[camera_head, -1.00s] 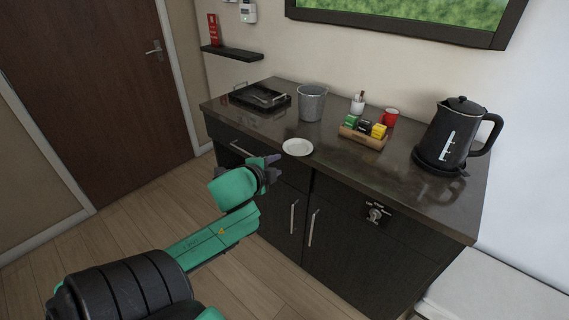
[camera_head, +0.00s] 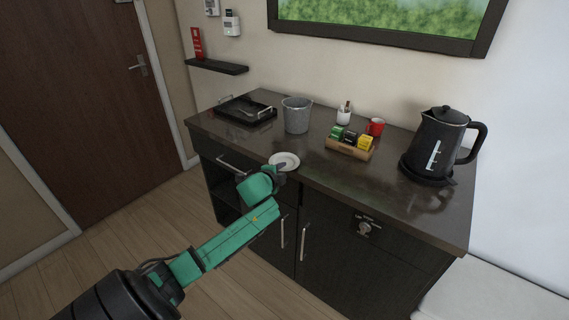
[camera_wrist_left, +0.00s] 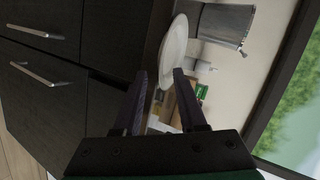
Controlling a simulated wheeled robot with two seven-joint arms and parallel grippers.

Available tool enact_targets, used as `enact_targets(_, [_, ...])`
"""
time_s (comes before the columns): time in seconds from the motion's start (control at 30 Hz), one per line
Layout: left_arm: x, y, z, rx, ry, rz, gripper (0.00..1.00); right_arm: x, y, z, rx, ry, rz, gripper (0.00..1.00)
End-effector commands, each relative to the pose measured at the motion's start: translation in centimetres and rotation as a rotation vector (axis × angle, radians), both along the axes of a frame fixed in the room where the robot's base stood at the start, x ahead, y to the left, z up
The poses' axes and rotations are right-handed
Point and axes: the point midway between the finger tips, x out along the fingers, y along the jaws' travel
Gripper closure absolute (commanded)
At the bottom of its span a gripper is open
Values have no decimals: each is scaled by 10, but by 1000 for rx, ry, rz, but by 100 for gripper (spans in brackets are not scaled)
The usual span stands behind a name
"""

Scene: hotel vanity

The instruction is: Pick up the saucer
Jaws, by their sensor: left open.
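The white saucer (camera_head: 285,160) lies on the dark counter near its front edge, in front of the metal bucket. My left gripper (camera_head: 279,168) is at the counter's front edge, close to the saucer, and partly covers it in the head view. In the left wrist view the saucer (camera_wrist_left: 173,50) shows beyond the two open fingertips (camera_wrist_left: 160,78), which have nothing between them. I cannot tell from these views whether a finger touches the saucer. My right gripper is not in view.
A metal bucket (camera_head: 297,115) stands behind the saucer. A black tray (camera_head: 246,110) lies to the left. A wooden tea box (camera_head: 349,147), a red mug (camera_head: 375,126) and a black kettle (camera_head: 438,145) stand to the right. The counter between box and front edge is clear.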

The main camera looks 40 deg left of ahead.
Motion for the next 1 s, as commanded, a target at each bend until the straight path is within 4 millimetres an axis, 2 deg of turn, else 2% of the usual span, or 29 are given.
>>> enact_targets(0.03, [0, 0, 0, 0, 0, 1, 59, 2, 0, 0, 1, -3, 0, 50])
enact_targets(0.07, [0, 0, 0, 0, 0, 1, 67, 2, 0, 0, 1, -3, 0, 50])
enact_targets(0.13, [0, 0, 0, 0, 0, 1, 94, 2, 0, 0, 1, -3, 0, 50])
enact_targets(0.17, [0, 0, 0, 0, 0, 1, 100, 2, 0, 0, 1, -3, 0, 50])
enact_targets(1.0, [-1, 0, 0, 0, 2, 1, 100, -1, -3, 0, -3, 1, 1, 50])
